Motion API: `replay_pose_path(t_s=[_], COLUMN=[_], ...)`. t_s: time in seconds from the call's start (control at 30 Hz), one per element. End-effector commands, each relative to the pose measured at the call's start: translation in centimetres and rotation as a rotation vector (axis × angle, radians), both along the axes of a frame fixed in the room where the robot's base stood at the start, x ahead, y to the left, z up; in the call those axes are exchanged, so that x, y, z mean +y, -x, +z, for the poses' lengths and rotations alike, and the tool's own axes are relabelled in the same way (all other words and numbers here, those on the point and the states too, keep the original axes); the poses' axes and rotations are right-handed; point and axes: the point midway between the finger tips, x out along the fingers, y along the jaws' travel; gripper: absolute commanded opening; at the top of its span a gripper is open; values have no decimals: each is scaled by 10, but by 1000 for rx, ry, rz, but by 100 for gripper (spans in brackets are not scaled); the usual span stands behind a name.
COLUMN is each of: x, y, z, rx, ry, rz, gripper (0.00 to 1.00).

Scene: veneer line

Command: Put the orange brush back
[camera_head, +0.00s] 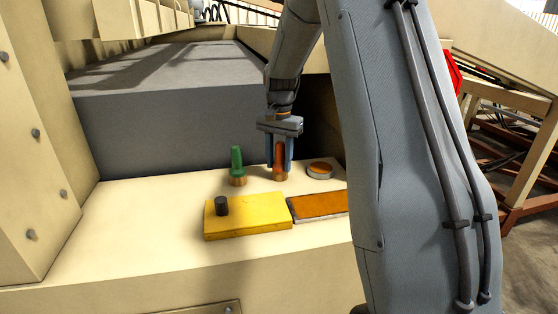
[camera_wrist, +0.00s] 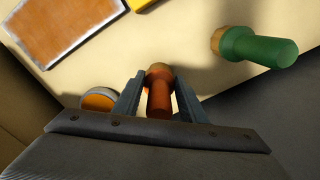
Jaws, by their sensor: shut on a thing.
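The orange brush (camera_head: 280,156) is between the fingers of my gripper (camera_head: 280,157), which is shut on its orange handle. It is upright in the head view, with its brown lower end at or just above the cream surface; I cannot tell whether it touches. In the wrist view the orange brush (camera_wrist: 160,95) lies between the two fingers of my gripper (camera_wrist: 160,97). A round orange disc with a pale rim (camera_head: 320,170) is right of the brush. It also shows in the wrist view (camera_wrist: 100,100).
A green brush (camera_head: 237,163) stands to the left. A yellow block with a black knob (camera_head: 247,218) and an orange rectangular pad (camera_head: 320,206) lie in front. A grey block (camera_head: 170,130) rises behind. The cream surface (camera_head: 130,220) is clear at left.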

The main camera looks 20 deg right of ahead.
Motion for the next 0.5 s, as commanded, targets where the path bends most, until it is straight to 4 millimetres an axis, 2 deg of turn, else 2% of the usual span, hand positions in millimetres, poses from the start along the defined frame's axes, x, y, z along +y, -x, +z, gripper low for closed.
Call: replay_pose_path(t_s=[0.03,0.13,0.5], x=[0,0,0], y=[0,0,0], z=[-1,-1,3], rx=[0,0,0], ry=[0,0,0], rz=[0,0,0], gripper=[39,56,56])
